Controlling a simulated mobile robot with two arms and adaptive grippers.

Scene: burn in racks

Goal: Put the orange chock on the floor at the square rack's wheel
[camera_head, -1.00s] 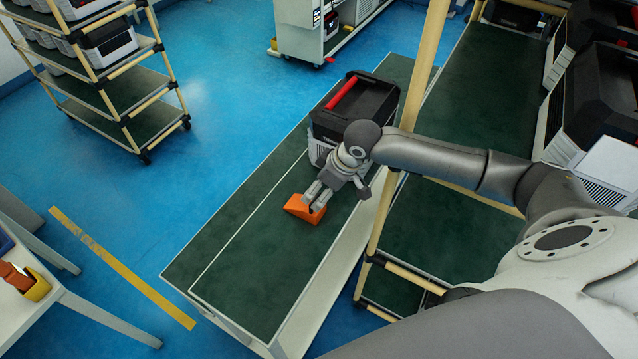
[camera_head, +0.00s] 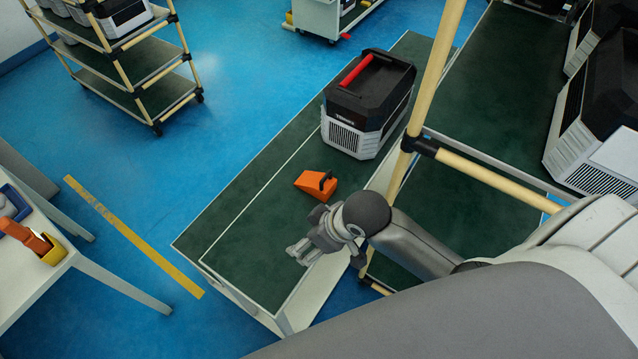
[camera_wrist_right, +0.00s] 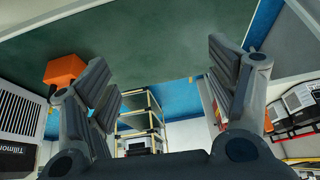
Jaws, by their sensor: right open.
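The orange chock (camera_head: 315,184) lies on the green-topped bench (camera_head: 238,220), in front of the black and white box; its dark handle faces right. It also shows in the right wrist view (camera_wrist_right: 65,70), at upper left beyond a finger. My right gripper (camera_head: 298,250) is open and empty, above the bench's near right edge, apart from the chock. Its spread fingers (camera_wrist_right: 160,80) show in the right wrist view with nothing between them. A shelf rack on casters (camera_head: 128,75) stands on the blue floor at upper left; I cannot tell if it is the square rack. My left gripper is not in view.
A black and white box with a red handle (camera_head: 370,100) stands on the bench. A tan pole (camera_head: 432,90) rises beside my right arm. A white table (camera_head: 40,255) is at left. A white wheeled cart (camera_head: 325,18) is at the back. Blue floor between is clear, with a yellow stripe (camera_head: 130,235).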

